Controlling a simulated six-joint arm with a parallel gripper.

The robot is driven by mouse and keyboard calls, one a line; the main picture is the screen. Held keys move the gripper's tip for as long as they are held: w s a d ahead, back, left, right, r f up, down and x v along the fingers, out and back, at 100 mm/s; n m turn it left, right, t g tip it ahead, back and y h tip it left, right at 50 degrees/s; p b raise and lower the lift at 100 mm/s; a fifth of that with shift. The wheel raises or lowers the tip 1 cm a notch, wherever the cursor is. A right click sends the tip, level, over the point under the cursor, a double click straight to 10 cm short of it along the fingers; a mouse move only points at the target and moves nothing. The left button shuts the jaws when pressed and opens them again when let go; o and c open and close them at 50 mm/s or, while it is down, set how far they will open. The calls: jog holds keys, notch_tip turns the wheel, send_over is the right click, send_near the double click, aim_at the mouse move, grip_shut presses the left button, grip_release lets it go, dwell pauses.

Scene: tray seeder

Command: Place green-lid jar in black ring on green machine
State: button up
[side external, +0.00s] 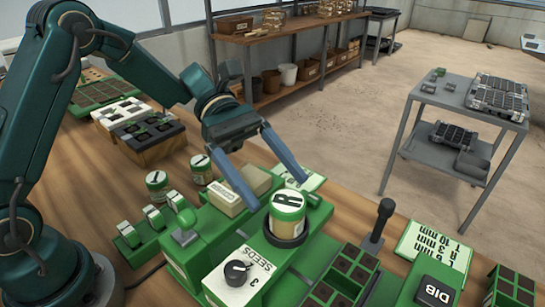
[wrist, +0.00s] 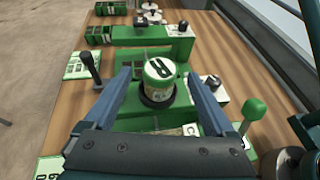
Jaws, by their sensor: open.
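A green-lid jar (side external: 287,212) with a black mark on its pale lid label stands upright in the black ring (side external: 284,240) on the green machine (side external: 250,262). The wrist view also shows the jar (wrist: 160,78), with the dark ring (wrist: 157,102) around its base. My gripper (side external: 279,194) is open, its two blue fingers apart on either side of the jar near lid height. In the wrist view, gaps show between the jar and both fingers. Part of the ring is hidden by the jar.
Two other small jars, one left (side external: 157,186) and one right (side external: 201,169), stand on the bench behind the machine. A white block with a black knob (side external: 237,273), a black-handled lever (side external: 380,222) and a green seed tray (side external: 345,272) are close by.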

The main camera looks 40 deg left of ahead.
jog(key=v, duration=0.7)
jog(key=shift+a, duration=0.15)
jog(key=shift+w+a+r, duration=0.1)
jog(key=shift+a+r, duration=0.1)
jog(key=shift+a, duration=0.15)
jog(key=shift+r, duration=0.1)
notch_tip(320, 180, up, 5)
jog(key=s+a+m+t+y, duration=0.2)
jog(key=s+m+t+y, duration=0.2)
jog(key=s+m+y, duration=0.35)
jog(key=s+a+m+t+y, duration=0.35)
jog(key=s+m+y, duration=0.25)
jog(key=m, duration=0.2)
notch_tip(320, 180, down, 8)
jog(key=shift+d+r+t, duration=0.2)
jog(key=shift+d+t, duration=0.05)
jog(key=shift+t, duration=0.1)
